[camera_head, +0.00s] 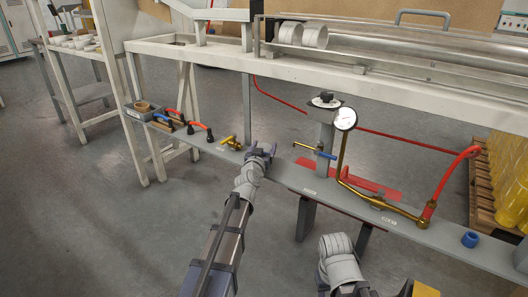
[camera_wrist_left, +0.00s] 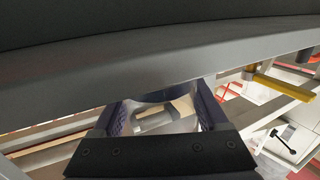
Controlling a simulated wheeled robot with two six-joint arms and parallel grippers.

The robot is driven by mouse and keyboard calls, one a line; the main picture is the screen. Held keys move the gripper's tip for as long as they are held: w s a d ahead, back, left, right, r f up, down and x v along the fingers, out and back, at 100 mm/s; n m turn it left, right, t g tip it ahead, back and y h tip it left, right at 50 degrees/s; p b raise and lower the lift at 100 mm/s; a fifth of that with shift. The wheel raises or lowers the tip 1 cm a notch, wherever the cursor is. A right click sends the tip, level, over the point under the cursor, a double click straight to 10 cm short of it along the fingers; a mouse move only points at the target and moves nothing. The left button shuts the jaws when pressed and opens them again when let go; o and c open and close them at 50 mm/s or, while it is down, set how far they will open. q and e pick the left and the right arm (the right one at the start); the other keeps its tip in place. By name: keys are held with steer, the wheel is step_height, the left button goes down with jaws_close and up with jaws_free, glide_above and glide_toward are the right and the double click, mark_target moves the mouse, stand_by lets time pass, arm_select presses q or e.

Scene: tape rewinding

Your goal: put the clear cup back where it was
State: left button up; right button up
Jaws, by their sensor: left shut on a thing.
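My left gripper (camera_head: 262,152) reaches over the grey shelf board, next to a brass valve. It also shows in the left wrist view (camera_wrist_left: 160,108), its two dark blue fingers closed on a pale, see-through thing (camera_wrist_left: 158,122), which looks like the clear cup. A dark plate and bar of my gripper cover much of it, so its full outline and tilt are hidden. In the head view I cannot make out the cup at the fingers. Part of my right arm shows at the bottom, but its gripper is not in view.
The narrow grey board (camera_head: 282,172) carries a brass valve (camera_head: 231,142), red-handled tools (camera_head: 202,132), a wooden ring (camera_head: 143,106), a blue-handled valve (camera_head: 326,155), a dial gauge (camera_head: 345,118) with brass pipe, and a blue cup-like piece (camera_head: 470,239). A red hose hangs behind.

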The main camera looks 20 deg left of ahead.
arm_select(q)
steer(key=shift+f, duration=0.15)
steer(key=o, duration=1.5)
steer(key=shift+c, duration=0.2)
steer(key=shift+s+r, duration=0.1)
steer(key=shift+r, duration=0.25)
steer(key=s, duration=1.1)
steer(key=shift+s+d+r+p, duration=0.2)
steer(key=shift+s+d+p, duration=0.1)
steer(key=shift+s, duration=0.1)
